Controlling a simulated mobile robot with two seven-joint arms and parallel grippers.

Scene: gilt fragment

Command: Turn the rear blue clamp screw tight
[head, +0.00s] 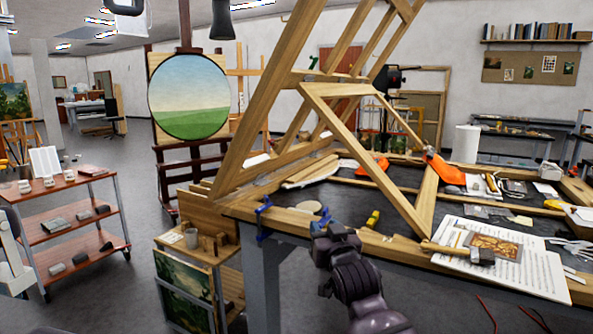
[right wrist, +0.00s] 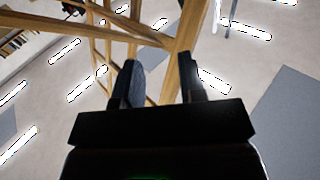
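A blue clamp (head: 264,216) grips the table edge at the left, near the foot of the wooden frame. A second blue clamp (head: 325,219) shows to its right on the front edge, partly hidden behind my right gripper (head: 330,234). I cannot make out either clamp's screw clearly. In the right wrist view my right gripper (right wrist: 162,82) has its two dark fingers apart, with nothing held between them. That view looks up past wooden beams to the ceiling and shows no clamp. In the head view the gripper is close to the second clamp; contact cannot be told. My left gripper is not visible.
The large wooden frame (head: 262,100) leans over the worktable (head: 300,222). Open floor lies beyond, towards the shelf cart (head: 75,247).

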